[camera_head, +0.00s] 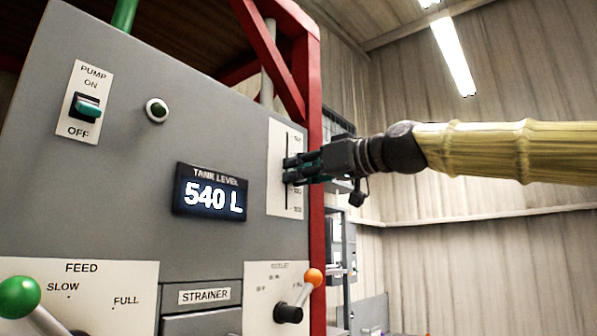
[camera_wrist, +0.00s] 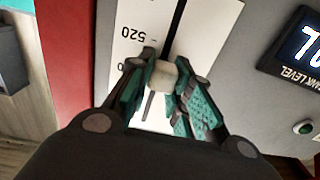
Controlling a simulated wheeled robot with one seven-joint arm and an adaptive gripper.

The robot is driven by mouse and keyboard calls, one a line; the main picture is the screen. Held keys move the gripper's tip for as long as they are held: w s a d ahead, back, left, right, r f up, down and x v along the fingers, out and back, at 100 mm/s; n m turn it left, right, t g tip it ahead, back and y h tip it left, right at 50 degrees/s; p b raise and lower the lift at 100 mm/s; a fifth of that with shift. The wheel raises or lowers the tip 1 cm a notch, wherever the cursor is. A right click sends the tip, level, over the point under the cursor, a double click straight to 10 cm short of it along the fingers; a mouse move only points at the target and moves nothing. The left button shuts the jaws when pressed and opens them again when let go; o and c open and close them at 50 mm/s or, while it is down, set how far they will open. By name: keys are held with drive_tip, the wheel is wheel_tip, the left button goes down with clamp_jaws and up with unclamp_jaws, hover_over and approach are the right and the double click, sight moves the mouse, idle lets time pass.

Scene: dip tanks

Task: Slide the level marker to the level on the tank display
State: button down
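The tank display (camera_head: 210,192) reads 540 L; a corner of it shows upside down in the wrist view (camera_wrist: 298,48). To its right in the head view is a white scale plate (camera_head: 274,150) with a dark vertical slot and small marks. The level marker (camera_wrist: 163,75) is a pale block on this slot in the wrist view. My gripper (camera_head: 291,170) is at the plate, with a teal finger on each side of the marker. Both fingertips (camera_wrist: 164,78) appear to touch it. A label that looks like 520 is close by in the wrist view. My fingers hide the marker in the head view.
A pump switch (camera_head: 87,107), a round button (camera_head: 157,109), a green-knobbed feed lever (camera_head: 19,297) and an orange-knobbed lever (camera_head: 313,278) are on the grey panel. A red post (camera_head: 315,240) stands just right of the plate.

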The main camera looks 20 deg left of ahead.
drive_tip(key=shift+r+p, duration=0.4)
drive_tip(key=shift+r, duration=0.65)
drive_tip(key=c, duration=1.3)
unclamp_jaws()
drive_tip(key=shift+f, duration=0.1)
drive_tip(key=v, duration=1.2)
